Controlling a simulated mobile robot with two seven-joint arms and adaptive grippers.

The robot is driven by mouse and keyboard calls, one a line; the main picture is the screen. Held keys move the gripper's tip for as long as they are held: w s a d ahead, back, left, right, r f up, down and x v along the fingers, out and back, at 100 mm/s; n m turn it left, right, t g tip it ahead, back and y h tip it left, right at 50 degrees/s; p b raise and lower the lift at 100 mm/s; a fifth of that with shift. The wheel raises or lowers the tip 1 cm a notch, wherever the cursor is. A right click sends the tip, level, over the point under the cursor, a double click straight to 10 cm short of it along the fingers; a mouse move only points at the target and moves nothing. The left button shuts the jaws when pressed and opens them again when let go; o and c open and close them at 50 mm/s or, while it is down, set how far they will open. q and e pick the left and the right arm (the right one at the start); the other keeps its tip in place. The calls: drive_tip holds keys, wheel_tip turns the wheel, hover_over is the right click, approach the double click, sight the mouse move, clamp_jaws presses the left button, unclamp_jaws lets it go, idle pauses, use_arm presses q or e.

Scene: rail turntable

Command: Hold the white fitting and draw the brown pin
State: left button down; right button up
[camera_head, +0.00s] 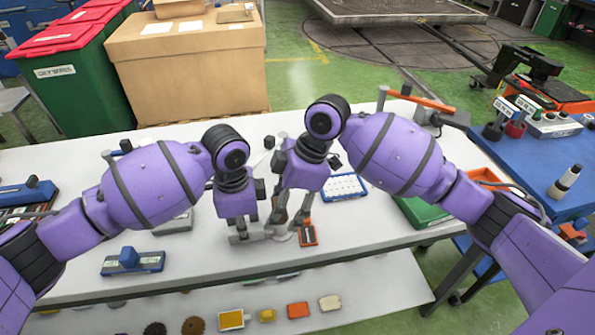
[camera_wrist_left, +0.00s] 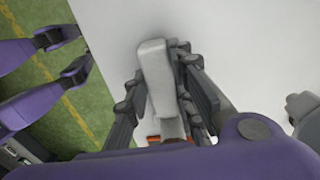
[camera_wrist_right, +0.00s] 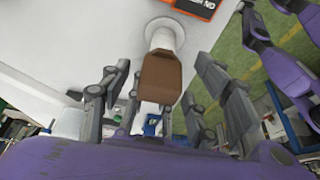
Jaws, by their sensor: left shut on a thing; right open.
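The white fitting (camera_wrist_left: 154,75) is a pale elongated piece between the fingers of my left gripper (camera_wrist_left: 165,100) in the left wrist view. That gripper is shut on it, low over the white table. In the right wrist view, a round white flange with a short neck (camera_wrist_right: 163,36) shows, and the brown pin (camera_wrist_right: 160,78) stands out from the neck towards the camera. My right gripper (camera_wrist_right: 158,105) is open, with its fingers on either side of the brown pin. In the head view, my left gripper (camera_head: 252,234) and right gripper (camera_head: 291,220) are close together, and the pin is hidden.
An orange box (camera_head: 308,235) lies close to the right gripper. A blue-and-white tray (camera_head: 344,187) and a green bin (camera_head: 421,212) are further right. A blue device (camera_head: 132,262) sits at the front left. Several small parts lie on the lower shelf (camera_head: 375,285).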

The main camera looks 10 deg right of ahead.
drive_tip(key=shift+a+f, duration=0.3)
drive_tip(key=shift+f, duration=0.25)
drive_tip(key=shift+w+r, duration=0.1)
drive_tip(key=c, duration=1.4)
